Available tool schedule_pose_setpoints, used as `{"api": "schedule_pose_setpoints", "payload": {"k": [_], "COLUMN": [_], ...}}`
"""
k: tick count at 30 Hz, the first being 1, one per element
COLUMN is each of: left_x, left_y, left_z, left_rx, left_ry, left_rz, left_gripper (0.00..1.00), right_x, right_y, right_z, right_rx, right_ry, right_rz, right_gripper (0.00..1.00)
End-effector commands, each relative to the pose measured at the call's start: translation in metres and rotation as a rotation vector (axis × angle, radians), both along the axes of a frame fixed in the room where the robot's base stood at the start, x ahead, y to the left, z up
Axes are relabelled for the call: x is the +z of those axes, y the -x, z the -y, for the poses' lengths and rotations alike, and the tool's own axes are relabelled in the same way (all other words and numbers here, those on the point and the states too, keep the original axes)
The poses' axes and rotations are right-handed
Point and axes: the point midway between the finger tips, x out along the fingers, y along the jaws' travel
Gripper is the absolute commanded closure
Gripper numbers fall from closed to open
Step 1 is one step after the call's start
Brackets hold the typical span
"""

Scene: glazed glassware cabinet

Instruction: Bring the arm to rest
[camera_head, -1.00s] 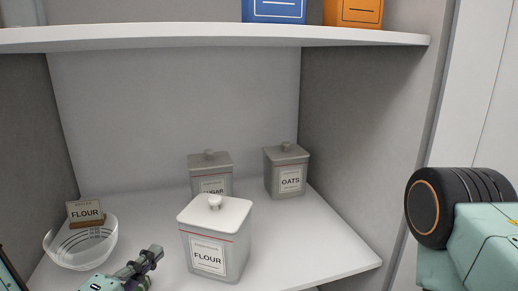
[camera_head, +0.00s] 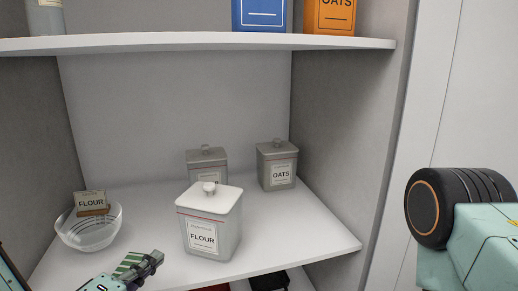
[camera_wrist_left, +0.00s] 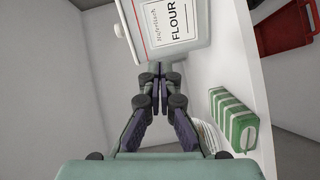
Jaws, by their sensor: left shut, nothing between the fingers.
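My left gripper (camera_head: 155,258) is shut and empty at the lower left of the head view, over the front part of the cabinet shelf. Its closed fingers fill the middle of the left wrist view (camera_wrist_left: 158,88). A grey flour canister (camera_head: 208,235) with a white lid stands on the shelf to the right of the gripper. The canister also shows in the left wrist view (camera_wrist_left: 172,28), beyond the fingertips; I cannot tell whether they touch it. My right gripper is out of view.
A glass bowl (camera_head: 75,235) stands left, by a flour label (camera_head: 91,201). A sugar canister (camera_head: 207,160) and an oats canister (camera_head: 277,172) stand behind. A green-striped item (camera_wrist_left: 233,120) lies close beside the gripper. A red item (camera_wrist_left: 284,28) sits below the shelf edge.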

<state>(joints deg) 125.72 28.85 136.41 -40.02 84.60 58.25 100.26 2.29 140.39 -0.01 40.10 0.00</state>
Motion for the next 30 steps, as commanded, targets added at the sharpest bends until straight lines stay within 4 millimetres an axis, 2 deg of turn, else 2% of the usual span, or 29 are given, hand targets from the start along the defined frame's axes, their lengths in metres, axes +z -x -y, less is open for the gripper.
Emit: {"api": "schedule_pose_setpoints", "payload": {"k": [5,8,10,14,15,17,21,25,27,30], "left_x": [-0.031,-0.063,-0.094,-0.166,-0.186,-0.214,-0.266,-0.298,-0.31,-0.318], "left_y": [0.003,0.014,0.028,0.077,0.096,0.125,0.199,0.257,0.278,0.293], "left_z": [-0.005,-0.006,-0.008,-0.011,-0.012,-0.014,-0.019,-0.022,-0.021,-0.019], "left_rx": [-0.005,-0.037,-0.081,-0.234,-0.29,-0.38,-0.591,-0.719,-0.764,-0.804], "left_ry": [-0.217,-0.381,-0.517,-0.784,-0.851,-0.939,-1.083,-1.137,-1.152,-1.159], "left_rz": [-0.079,-0.164,-0.249,-0.454,-0.516,-0.606,-0.806,-0.949,-0.985,-1.003], "left_gripper": [1.0,1.0,1.0,1.0,1.0,1.0,1.0,1.0,1.0,1.0], "right_x": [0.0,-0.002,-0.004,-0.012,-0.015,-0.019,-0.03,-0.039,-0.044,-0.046], "right_y": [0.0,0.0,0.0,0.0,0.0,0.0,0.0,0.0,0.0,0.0], "right_z": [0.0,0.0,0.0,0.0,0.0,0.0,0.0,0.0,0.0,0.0], "right_rx": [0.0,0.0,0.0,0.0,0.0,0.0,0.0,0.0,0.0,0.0], "right_ry": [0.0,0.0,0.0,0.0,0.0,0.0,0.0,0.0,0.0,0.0], "right_rz": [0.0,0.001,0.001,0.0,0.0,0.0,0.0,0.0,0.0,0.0], "right_gripper": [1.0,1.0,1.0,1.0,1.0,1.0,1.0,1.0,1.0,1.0]}}
